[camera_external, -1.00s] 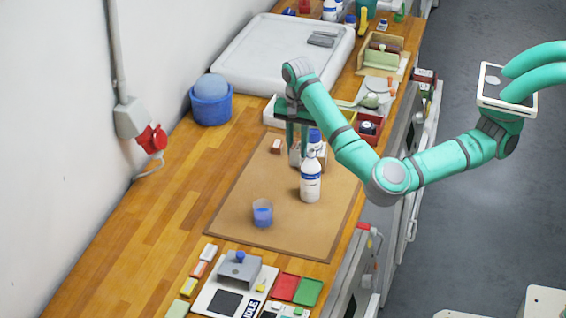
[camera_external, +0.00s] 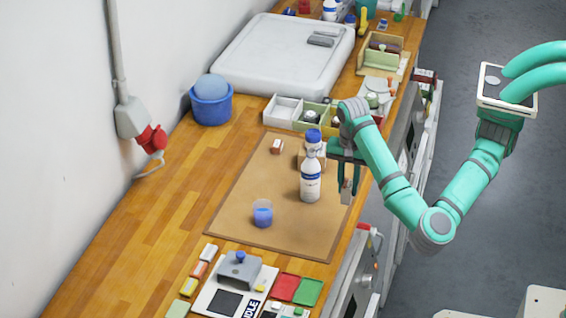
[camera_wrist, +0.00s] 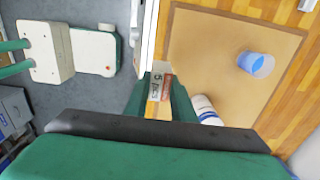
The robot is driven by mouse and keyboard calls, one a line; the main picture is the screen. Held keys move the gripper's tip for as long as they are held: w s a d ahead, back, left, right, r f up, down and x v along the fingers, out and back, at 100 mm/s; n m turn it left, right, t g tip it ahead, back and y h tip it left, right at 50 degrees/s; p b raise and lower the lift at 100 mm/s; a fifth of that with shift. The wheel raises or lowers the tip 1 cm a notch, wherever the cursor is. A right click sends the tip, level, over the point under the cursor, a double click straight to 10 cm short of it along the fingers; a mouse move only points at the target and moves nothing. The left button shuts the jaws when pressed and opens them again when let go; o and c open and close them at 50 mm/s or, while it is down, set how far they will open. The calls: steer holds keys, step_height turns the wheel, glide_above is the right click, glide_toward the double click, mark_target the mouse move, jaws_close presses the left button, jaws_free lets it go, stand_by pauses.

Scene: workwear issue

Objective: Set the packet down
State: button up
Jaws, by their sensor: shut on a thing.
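My gripper (camera_external: 348,186) is shut on the packet (camera_wrist: 161,88), which shows between the fingers in the wrist view with a pale, printed label and a red patch. In the external view only a small grey-brown part of the packet (camera_external: 346,191) shows at the fingertips. The packet is held over the right edge of the brown mat (camera_external: 235,220), to the right of the white bottle (camera_external: 311,187). I cannot tell how high it is above the mat.
A blue cup (camera_external: 262,213) stands on the mat, left of the bottle. A small box (camera_external: 277,147) is at the mat's back. Divided trays (camera_external: 282,110) stand behind the mat. The mat's left part is clear. The counter's front edge is close to my gripper.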

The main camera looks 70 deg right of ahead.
steer(key=w+a+f, duration=0.1)
steer(key=w+f, duration=0.2)
steer(key=w, duration=0.1)
steer(key=w+a+f, duration=0.2)
steer(key=w+f, duration=0.1)
steer(key=w, duration=0.1)
steer(key=w+a+f, duration=0.2)
steer(key=w+f, duration=0.1)
steer(key=w, duration=0.1)
steer(key=shift+w+a+f, duration=0.1)
steer(key=shift+w+f, duration=0.1)
steer(key=shift+f, duration=0.05)
steer(key=shift+w+a+f, duration=0.1)
steer(key=shift+w+f, duration=0.1)
steer(key=shift+f, duration=1.65)
steer(key=shift+f, duration=0.1)
steer(key=o, duration=1)
